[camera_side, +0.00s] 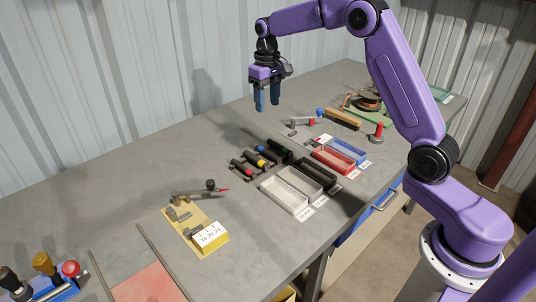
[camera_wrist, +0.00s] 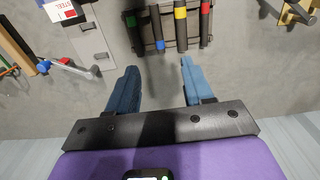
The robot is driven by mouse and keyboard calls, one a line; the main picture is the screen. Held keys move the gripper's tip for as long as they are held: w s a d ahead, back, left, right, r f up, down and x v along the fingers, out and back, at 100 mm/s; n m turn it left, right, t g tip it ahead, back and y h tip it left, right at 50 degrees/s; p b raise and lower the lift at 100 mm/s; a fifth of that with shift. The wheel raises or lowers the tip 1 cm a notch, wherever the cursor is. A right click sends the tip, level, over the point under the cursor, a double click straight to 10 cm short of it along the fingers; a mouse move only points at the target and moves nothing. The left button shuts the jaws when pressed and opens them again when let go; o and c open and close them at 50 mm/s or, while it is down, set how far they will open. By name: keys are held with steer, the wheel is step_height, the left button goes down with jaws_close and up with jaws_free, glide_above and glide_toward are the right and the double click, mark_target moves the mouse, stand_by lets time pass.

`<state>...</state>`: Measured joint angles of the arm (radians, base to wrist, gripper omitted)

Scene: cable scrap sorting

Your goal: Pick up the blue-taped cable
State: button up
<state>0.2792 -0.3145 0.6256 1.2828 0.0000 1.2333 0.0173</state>
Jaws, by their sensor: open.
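The blue-taped cable (camera_wrist: 156,22) is a short black piece with a blue band at its near end. It lies in a row with green-, yellow- and red-taped black pieces, between the green and yellow ones. Its blue band (camera_side: 260,148) shows small in the side view. My gripper (camera_side: 267,106) is open and empty, pointing down, well above the table and behind the row. In the wrist view my gripper's two blue fingers (camera_wrist: 158,66) are apart, with the blue-banded end in line with the gap, beyond the fingertips.
White (camera_side: 291,190), black (camera_side: 317,174), red (camera_side: 333,160) and blue (camera_side: 346,150) trays stand in front of the cables. A yellow board with a clamp (camera_side: 190,225) lies at left. The table behind the cables is bare.

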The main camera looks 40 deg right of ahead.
glide_toward(268, 151)
step_height(268, 151, down, 9)
steer(key=shift+r, duration=0.1)
stand_by(0.7)
jaws_close()
